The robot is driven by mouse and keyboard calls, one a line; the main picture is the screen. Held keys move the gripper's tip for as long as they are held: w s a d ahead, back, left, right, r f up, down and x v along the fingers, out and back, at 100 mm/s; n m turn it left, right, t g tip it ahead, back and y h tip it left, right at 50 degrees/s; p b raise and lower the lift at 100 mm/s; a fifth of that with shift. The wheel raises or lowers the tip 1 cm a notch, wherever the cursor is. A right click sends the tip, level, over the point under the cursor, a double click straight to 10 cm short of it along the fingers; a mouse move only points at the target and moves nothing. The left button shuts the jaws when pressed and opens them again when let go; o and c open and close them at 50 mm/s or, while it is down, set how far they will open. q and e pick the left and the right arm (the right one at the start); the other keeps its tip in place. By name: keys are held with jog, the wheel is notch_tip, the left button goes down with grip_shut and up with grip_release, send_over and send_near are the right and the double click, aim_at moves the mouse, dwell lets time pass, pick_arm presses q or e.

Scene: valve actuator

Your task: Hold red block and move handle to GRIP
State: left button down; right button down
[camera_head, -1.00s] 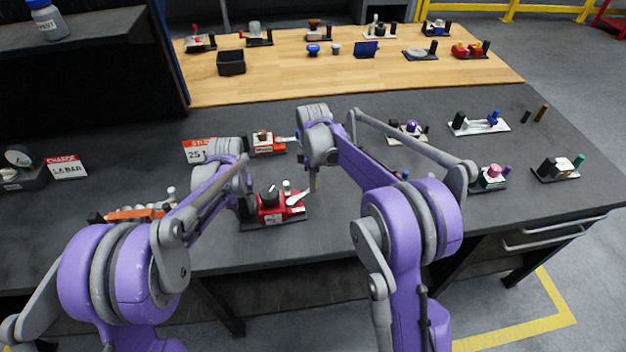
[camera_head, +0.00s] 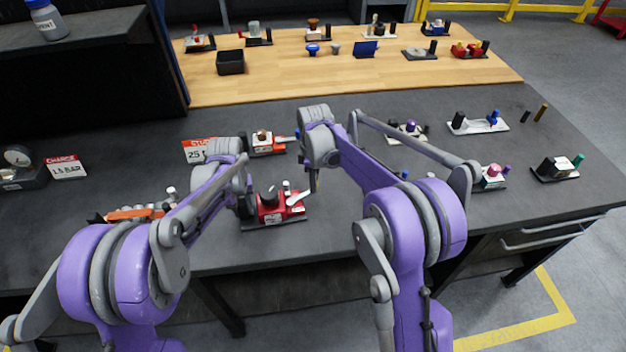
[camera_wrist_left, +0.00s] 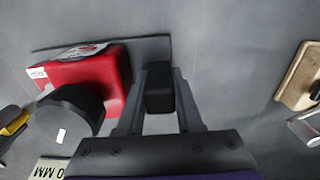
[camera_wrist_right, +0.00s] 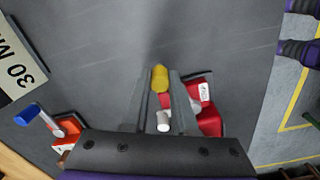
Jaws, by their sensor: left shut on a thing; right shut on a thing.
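The red block (camera_head: 268,207) sits on a dark base plate on the grey bench, with a black knob and a white lever handle (camera_head: 298,197) on top. It also shows in the left wrist view (camera_wrist_left: 112,75). My left gripper (camera_head: 243,203) is at its left end, shut on a black upright block (camera_wrist_left: 159,88) beside the red body. My right gripper (camera_head: 314,183) is at the right end by the handle. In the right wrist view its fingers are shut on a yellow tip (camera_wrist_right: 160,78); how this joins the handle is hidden. Lettering for GRIP is unreadable.
Another red device (camera_head: 267,143) stands behind, near an orange-and-white sign (camera_head: 198,150). Several devices stand to the right and on the wooden table (camera_head: 300,82). The bench's front edge is close.

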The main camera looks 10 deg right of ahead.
pick_arm(q)
jog(key=shift+s+d+f, duration=0.1)
jog(key=shift+s+f, duration=0.05)
jog(key=shift+f, duration=0.1)
pick_arm(e)
jog(key=s+m, duration=0.2)
jog(key=m, duration=0.1)
jog(key=shift+s+d+f, duration=0.1)
jog(key=shift+s+d, duration=0.15)
jog(key=shift+d, duration=0.1)
jog(key=s+m, duration=0.2)
jog(key=m, duration=0.1)
jog(key=shift+s+m, duration=0.75)
jog(key=shift+m, duration=0.25)
jog(key=shift+s+a, duration=0.25)
jog(key=shift+s, duration=0.4)
jog(key=c, duration=0.7)
grip_release()
jog(key=shift+a, duration=0.1)
